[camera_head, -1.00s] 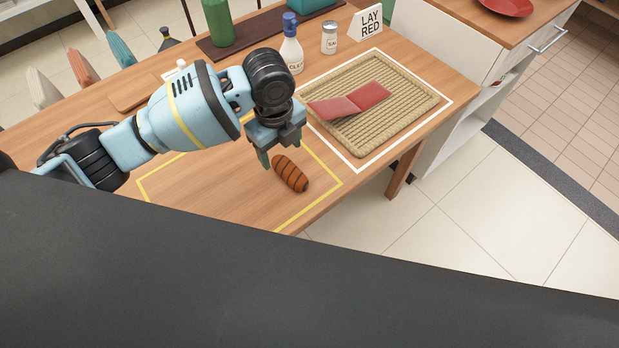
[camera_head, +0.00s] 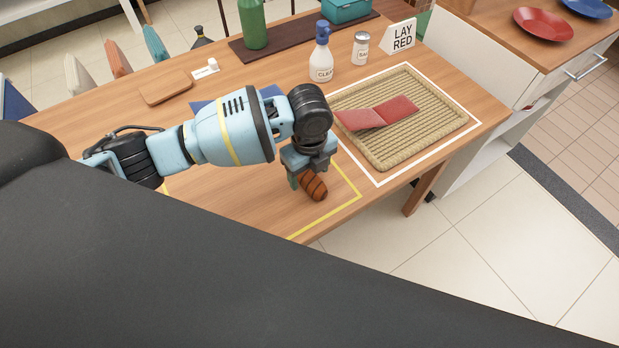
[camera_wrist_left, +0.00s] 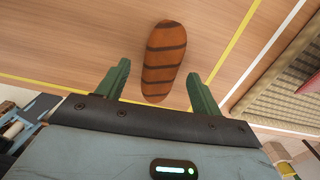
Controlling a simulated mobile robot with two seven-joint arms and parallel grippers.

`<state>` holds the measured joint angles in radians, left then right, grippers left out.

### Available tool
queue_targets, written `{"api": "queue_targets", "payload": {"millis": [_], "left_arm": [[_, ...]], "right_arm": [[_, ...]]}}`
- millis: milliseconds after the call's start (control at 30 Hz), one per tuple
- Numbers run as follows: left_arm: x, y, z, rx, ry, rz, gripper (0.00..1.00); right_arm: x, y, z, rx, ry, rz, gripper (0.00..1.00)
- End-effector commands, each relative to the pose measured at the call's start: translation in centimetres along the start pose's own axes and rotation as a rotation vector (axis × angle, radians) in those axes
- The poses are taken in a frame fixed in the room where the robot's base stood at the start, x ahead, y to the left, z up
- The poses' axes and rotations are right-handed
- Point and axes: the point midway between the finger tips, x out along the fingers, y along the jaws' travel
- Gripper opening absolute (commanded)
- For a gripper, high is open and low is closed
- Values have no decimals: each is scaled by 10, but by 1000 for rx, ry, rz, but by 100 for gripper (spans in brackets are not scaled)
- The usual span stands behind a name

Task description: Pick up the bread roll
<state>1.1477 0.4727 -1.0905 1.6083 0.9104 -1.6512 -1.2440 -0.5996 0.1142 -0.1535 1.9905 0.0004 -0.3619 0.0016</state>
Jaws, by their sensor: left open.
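The bread roll (camera_head: 313,186) is brown with dark stripes and lies on the wooden table inside the yellow outline. It also shows in the left wrist view (camera_wrist_left: 164,62), lying lengthwise between the tips of my left gripper. My left gripper (camera_head: 307,180) is open, its green fingers on either side of the roll's near end in the left wrist view (camera_wrist_left: 158,90). In the head view the gripper hides part of the roll. Whether the fingers touch it cannot be told. My right gripper is not in view.
A woven tray (camera_head: 440,130) with red cloth-like pieces (camera_head: 378,114) sits inside a white outline to the right. Behind stand a spray bottle (camera_head: 322,62), a salt shaker (camera_head: 361,48) and a "LAY RED" sign (camera_head: 401,36). A wooden board (camera_head: 166,88) lies at the left.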

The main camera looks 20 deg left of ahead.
Motion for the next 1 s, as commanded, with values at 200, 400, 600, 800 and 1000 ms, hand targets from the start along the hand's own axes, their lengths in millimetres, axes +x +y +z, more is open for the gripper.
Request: {"api": "queue_targets", "payload": {"millis": [200,400,600,800,1000], "left_arm": [[17,0,0,0,0,-2,66],[16,0,0,0,-1,-3,66],[16,0,0,0,-1,-2,41],[16,0,0,0,-1,-2,18],[16,0,0,0,-1,-3,18]], "right_arm": [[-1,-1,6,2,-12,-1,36],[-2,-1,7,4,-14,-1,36],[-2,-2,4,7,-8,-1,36],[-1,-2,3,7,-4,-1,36],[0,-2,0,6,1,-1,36]]}}
